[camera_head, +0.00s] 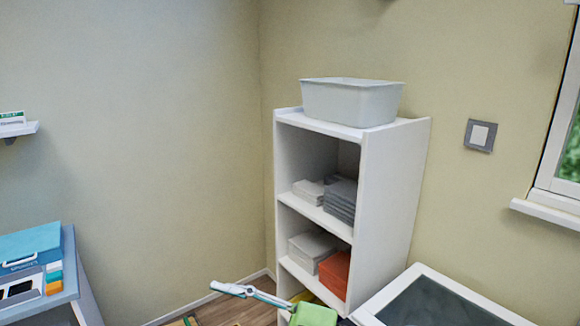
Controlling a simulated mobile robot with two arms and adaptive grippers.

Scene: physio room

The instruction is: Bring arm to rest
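Neither of my grippers shows in the head view, and no part of my arms can be made out for sure. A slim white and teal tool (247,291) shows at the bottom centre, slanting down to the right towards a bright green thing (315,315). The green thing is cut off by the lower picture edge. I cannot tell what holds or supports either of them.
A white shelf unit (390,190) stands in the corner, with a grey bin (352,103) on top and folded grey cloths and an orange stack (335,274) inside. A white-framed dark surface (430,303) is at lower right. A table with a blue case (30,247) is at left.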

